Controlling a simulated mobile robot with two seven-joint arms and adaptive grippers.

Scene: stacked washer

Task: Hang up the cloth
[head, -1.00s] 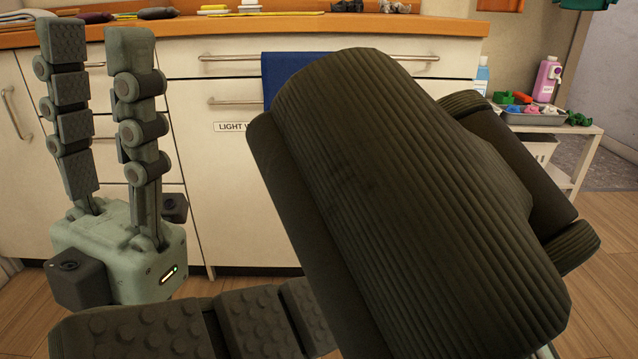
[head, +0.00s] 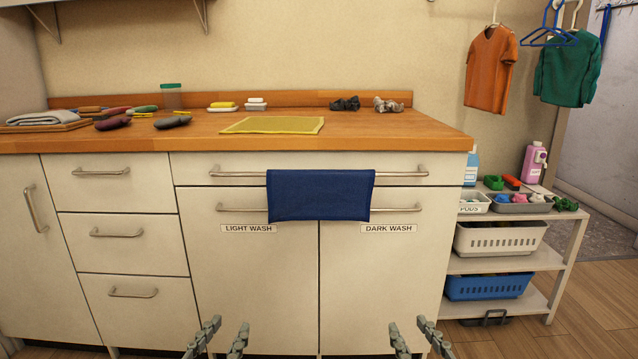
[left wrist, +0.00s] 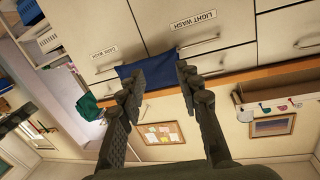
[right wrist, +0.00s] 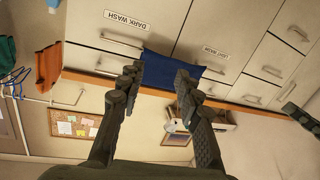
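A dark blue cloth (head: 320,194) hangs over the long upper handle (head: 405,175) at the front of the counter. A yellow cloth (head: 272,125) lies flat on the worktop above it. My left gripper (head: 229,323) is low in the head view, open and empty, in front of the cabinet. My right gripper (head: 408,322) is also open and empty, further right. Both are apart from the cloths. The blue cloth also shows beyond the fingers in the left wrist view (left wrist: 152,74) and the right wrist view (right wrist: 165,70).
Brushes (head: 112,123), a folded grey towel (head: 42,118) and soap dishes (head: 222,107) stand on the wooden worktop (head: 400,128). An orange shirt (head: 490,70) and a green shirt (head: 568,72) hang at right above a shelf cart (head: 560,262) with baskets.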

